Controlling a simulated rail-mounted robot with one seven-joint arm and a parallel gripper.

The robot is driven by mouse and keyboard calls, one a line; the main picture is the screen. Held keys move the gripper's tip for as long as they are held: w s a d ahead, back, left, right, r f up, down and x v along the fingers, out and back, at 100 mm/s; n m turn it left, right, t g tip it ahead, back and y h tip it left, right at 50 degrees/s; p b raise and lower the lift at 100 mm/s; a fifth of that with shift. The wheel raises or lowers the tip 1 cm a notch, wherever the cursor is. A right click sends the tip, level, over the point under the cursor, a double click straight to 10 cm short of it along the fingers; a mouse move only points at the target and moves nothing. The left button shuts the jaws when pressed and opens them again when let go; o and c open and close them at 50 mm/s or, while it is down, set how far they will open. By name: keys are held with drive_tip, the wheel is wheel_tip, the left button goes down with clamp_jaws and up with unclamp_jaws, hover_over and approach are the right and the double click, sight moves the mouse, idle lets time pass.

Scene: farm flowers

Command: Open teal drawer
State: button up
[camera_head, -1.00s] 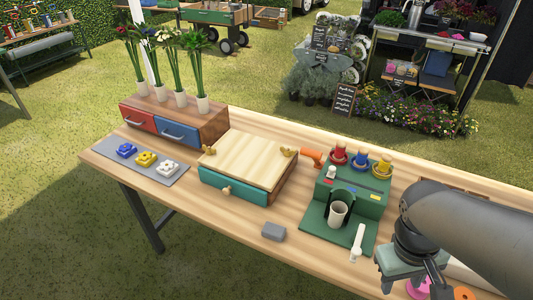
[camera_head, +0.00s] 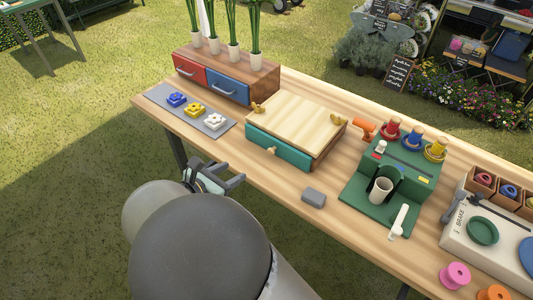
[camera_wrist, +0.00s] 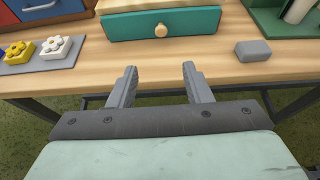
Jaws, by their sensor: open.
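The teal drawer (camera_head: 277,148) is the front of a low wooden box (camera_head: 297,119) on the table and looks shut. Its round wooden knob (camera_head: 271,151) sits mid-front; the knob also shows in the wrist view (camera_wrist: 160,30).
A grey block (camera_head: 314,197) lies right of the drawer. A grey mat (camera_head: 220,133) with blue, yellow and white flower-shaped blocks lies left. A green stand (camera_head: 405,161) with a white cup is further right. The tabletop before the drawer is clear.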

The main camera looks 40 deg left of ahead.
sight(270, 152)
drive_tip(key=p+x, duration=0.1)
drive_tip(key=x, duration=1.5)
drive_tip(key=shift+w+d+f+p, duration=0.1)
drive_tip(key=shift+w+f+p, duration=0.05)
drive_tip(key=shift+w+p, duration=0.15)
drive_tip(key=shift+c, duration=0.4)
